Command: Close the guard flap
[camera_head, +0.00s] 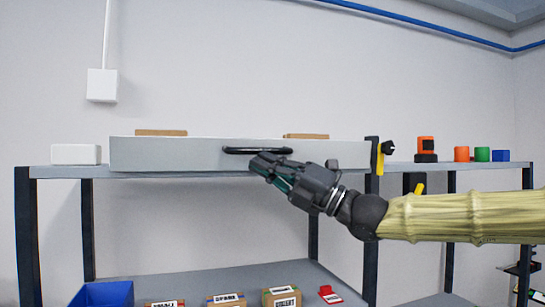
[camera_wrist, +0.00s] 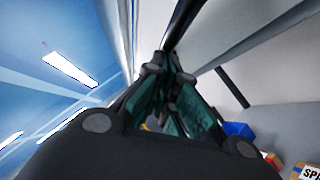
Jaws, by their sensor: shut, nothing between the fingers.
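The guard flap (camera_head: 180,155) is a long pale grey panel along the front of the shelf top in the head view. It has a black bar handle (camera_head: 257,150) near its middle. My gripper (camera_head: 257,163) is shut and empty. Its fingertips are just below the handle, in front of the panel; I cannot tell whether they touch it. In the wrist view the fingers (camera_wrist: 167,62) are together, with a dark bar (camera_wrist: 186,22) beyond their tips and a pale panel surface to the right.
Cardboard boxes (camera_head: 162,132) show above the flap's top edge. A white box (camera_head: 76,154) stands left on the shelf. A yellow-and-black latch-like part (camera_head: 379,156) is at the flap's right end. Coloured blocks (camera_head: 461,154) stand further right. A blue bin (camera_head: 103,294) and labelled boxes are below.

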